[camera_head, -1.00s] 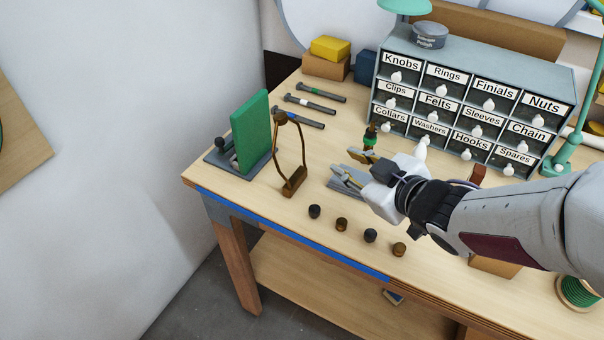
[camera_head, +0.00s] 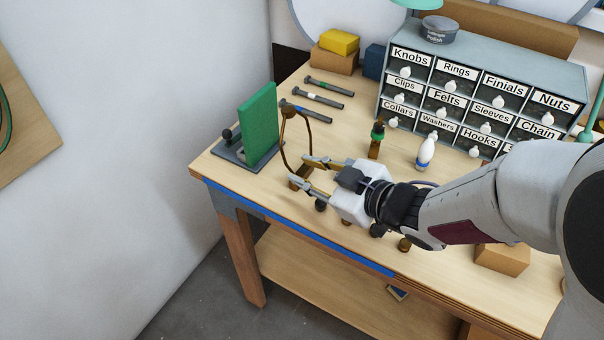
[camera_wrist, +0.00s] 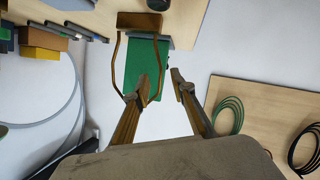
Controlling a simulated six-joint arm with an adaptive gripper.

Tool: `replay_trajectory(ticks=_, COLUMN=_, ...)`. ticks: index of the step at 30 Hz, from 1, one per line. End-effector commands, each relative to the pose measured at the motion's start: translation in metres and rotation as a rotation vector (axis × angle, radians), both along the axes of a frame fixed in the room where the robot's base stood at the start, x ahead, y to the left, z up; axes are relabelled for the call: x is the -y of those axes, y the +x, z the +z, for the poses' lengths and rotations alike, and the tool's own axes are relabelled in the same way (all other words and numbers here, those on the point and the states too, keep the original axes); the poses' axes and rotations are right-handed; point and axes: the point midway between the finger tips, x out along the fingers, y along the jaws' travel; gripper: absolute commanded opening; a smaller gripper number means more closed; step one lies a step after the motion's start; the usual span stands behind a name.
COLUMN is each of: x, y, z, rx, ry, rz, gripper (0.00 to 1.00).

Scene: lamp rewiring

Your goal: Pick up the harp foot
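The harp foot (camera_wrist: 139,20) is a brown block at the bottom of a thin bronze wire harp (camera_head: 284,148) that stands upright near the table's left end. In the wrist view the foot is at the top, beyond my fingertips. In the head view my fingers partly hide the foot. My gripper (camera_wrist: 155,87) is open, its fingers apart, with nothing seen held. In the head view my gripper (camera_head: 299,170) is at the harp's lower right side. In the wrist view the left fingertip overlaps the harp's wire; I cannot tell whether they touch.
A green upright panel (camera_head: 259,122) on a grey base stands close behind the harp. Several rods (camera_head: 324,92) lie farther back. A green-banded brown piece (camera_head: 376,138) and a white bottle (camera_head: 425,153) stand right of my gripper. Small dark knobs stand under my arm, partly hidden.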

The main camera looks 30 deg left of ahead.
Motion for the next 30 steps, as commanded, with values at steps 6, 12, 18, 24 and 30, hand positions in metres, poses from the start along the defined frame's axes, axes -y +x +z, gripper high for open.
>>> replay_trajectory(ticks=6, x=-0.013, y=0.003, z=-0.005, rx=-0.001, ry=0.0, rz=0.001, gripper=0.25)
replay_trajectory(ticks=12, x=-0.014, y=0.004, z=-0.006, rx=0.0, ry=0.001, rz=-0.001, gripper=0.25)
replay_trajectory(ticks=18, x=-0.015, y=0.004, z=-0.006, rx=-0.001, ry=0.0, rz=0.0, gripper=0.25)
replay_trajectory(ticks=24, x=-0.025, y=0.007, z=-0.011, rx=-0.003, ry=0.0, rz=-0.001, gripper=0.25)
replay_trajectory(ticks=30, x=-0.044, y=0.012, z=-0.018, rx=-0.001, ry=-0.001, rz=0.0, gripper=0.25)
